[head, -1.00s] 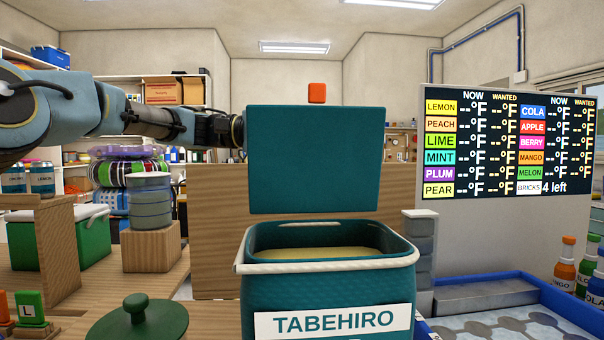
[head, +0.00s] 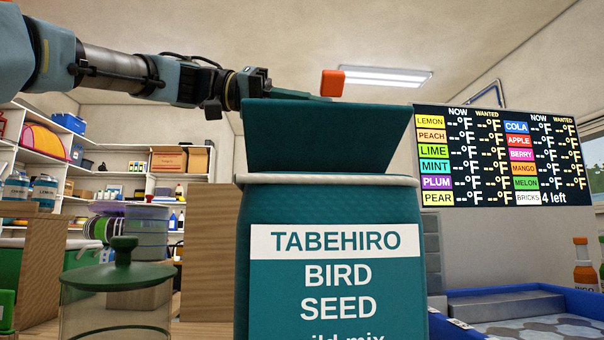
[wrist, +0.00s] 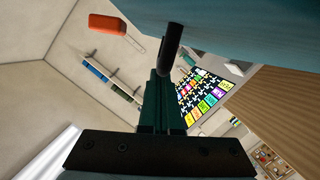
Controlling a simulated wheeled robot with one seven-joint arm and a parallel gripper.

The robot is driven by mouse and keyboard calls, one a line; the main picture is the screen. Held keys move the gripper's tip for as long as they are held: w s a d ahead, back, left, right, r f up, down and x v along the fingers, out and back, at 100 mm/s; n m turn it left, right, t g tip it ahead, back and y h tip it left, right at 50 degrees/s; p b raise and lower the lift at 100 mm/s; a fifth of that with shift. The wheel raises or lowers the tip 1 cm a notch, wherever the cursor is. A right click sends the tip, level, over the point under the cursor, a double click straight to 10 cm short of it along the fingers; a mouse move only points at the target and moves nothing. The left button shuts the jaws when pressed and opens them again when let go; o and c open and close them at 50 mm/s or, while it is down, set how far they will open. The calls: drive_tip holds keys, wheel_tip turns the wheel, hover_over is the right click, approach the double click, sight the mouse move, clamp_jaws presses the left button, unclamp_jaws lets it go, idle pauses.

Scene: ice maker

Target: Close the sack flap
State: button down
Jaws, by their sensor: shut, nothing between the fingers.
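The teal bird seed sack (head: 333,240) stands upright in front of me in the head view, with a pale rim and a white TABEHIRO label. Its teal flap (head: 328,138) stands up from the rim and leans toward me, its top edge nearer than its base. The inside of the sack is hidden from this low angle. My gripper (head: 300,93) is shut and empty, at the flap's top edge on its far side; contact is unclear. In the wrist view, the closed fingers (wrist: 164,85) point away beside a broad teal surface, probably the flap (wrist: 240,25).
An orange block (head: 332,83) shows just above the flap's top edge. A jar with a green lid (head: 118,270) stands at the lower left. A blue-edged tray (head: 540,320) is at the lower right. A temperature board (head: 505,155) hangs behind on the right.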

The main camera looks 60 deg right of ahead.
sight(310, 126)
drive_tip(key=f+b, duration=0.1)
drive_tip(key=b, duration=0.1)
drive_tip(key=s+a+f+m+b, duration=0.1)
drive_tip(key=b, duration=0.1)
drive_tip(key=a+f+m+h+b, duration=0.1)
drive_tip(key=f+b, duration=0.1)
drive_tip(key=shift+s+a+t, duration=0.25)
drive_tip(key=shift+s+t, duration=0.05)
drive_tip(key=shift+t, duration=0.1)
drive_tip(key=f+m+b, duration=0.1)
drive_tip(key=b, duration=0.1)
drive_tip(key=a+f+m+b, duration=0.1)
drive_tip(key=b, duration=0.1)
drive_tip(key=shift+s+a+t+b, duration=0.15)
drive_tip(key=shift+s+t+b, duration=0.15)
drive_tip(key=shift+s+b, duration=0.1)
drive_tip(key=shift+r, duration=0.15)
